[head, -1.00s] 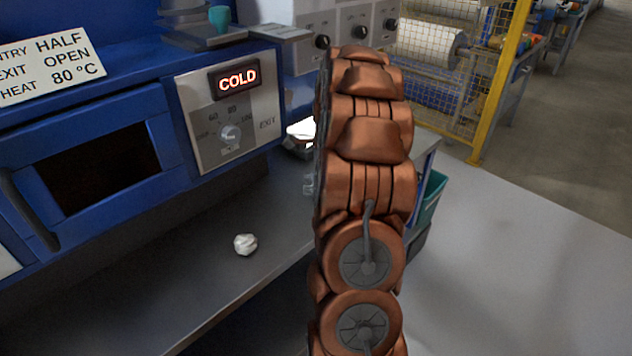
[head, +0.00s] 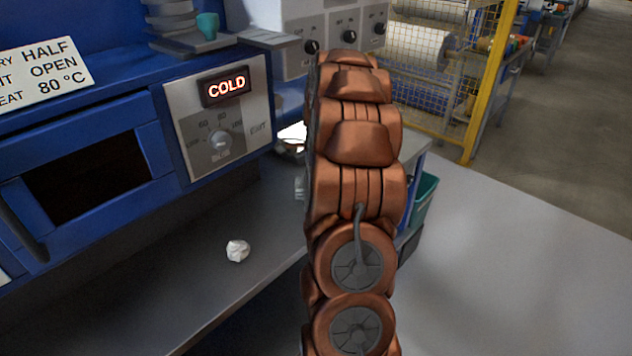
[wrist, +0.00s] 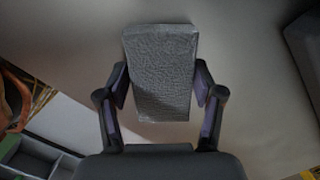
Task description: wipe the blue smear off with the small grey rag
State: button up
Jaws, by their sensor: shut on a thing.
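My gripper (wrist: 160,90) shows in the wrist view, shut on the small grey rag (wrist: 160,60). The rag looks like a grey, textured block-shaped pad between the two fingers. A plain grey surface lies behind it, and I cannot tell whether the rag touches that surface. In the head view my copper-coloured arm hides the gripper and the rag. I see no blue smear in either view.
A green bin (head: 424,200) is right of my arm. The wrist view shows a compartmented tray (wrist: 35,160) at lower left.

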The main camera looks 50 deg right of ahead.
aim_at(299, 201)
jog(key=shift+a+f, duration=0.1)
jog(key=shift+a, duration=2.25)
jog(key=shift+r+p, duration=0.95)
jog(key=shift+r, duration=2.05)
